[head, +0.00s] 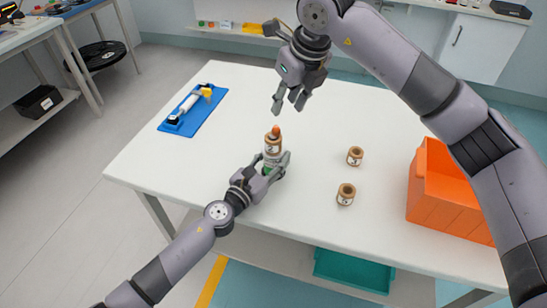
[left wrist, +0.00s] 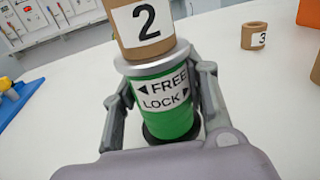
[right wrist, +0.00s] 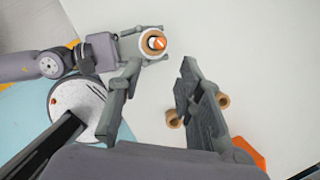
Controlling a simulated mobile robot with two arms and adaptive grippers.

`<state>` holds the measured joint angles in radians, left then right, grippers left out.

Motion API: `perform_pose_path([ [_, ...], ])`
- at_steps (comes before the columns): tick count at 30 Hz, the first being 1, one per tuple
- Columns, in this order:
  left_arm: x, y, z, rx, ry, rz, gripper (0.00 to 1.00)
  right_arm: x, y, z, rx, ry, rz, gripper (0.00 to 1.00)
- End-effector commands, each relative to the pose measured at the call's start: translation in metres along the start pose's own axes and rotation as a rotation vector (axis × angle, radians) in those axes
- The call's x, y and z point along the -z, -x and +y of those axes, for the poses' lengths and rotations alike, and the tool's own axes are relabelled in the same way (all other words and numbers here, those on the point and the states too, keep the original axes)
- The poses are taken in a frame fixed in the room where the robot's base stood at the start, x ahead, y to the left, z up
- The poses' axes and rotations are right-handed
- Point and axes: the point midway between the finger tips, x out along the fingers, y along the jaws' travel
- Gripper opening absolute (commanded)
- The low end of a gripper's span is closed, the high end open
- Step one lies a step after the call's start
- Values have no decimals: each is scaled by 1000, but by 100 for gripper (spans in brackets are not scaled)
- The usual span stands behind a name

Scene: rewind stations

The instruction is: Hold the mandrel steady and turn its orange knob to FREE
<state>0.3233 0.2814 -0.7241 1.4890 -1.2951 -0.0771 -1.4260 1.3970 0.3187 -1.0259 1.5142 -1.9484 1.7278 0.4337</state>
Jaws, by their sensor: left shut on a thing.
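The mandrel (left wrist: 165,105) stands upright on the white table, with a green body lettered FREE and LOCK with arrows. A brown spool marked 2 (left wrist: 150,25) sits on it above a grey collar. The orange knob (head: 276,131) shows at the top, above the spool; it also shows in the right wrist view (right wrist: 156,43). My left gripper (head: 277,168) is shut on the green body, a finger on each side. My right gripper (head: 288,104) is open and empty, above and behind the knob. The knob's setting cannot be read.
Two loose brown spools (head: 355,156) (head: 346,194) stand to the right of the mandrel. An orange bin (head: 440,203) is at the table's right edge. A blue tray (head: 188,117) with a white and yellow tool lies at the left. The table's middle back is clear.

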Motion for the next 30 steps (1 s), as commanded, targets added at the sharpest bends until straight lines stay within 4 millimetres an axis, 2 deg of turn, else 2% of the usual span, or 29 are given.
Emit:
perform_pose_path([
  [3, 0, 0, 0, 0, 0, 0, 4, 0, 0, 0, 0, 0, 0, 34],
  [7, 0, 0, 0, 0, 0, 0, 4, -1, 0, 0, 0, 20, 7, 36],
  [11, 0, 0, 0, 0, 0, 0, 4, -7, -2, 1, -4, 124, 42, 36],
  [19, 0, 0, 0, 0, 0, 0, 4, -27, -5, 2, -53, 568, 179, 36],
  [24, 0, 0, 0, -1, 0, 0, 4, -38, 0, 1, -112, 855, 249, 36],
  [30, 0, 0, 0, -1, 0, 1, 4, -45, 8, 1, -180, 1106, 291, 36],
])
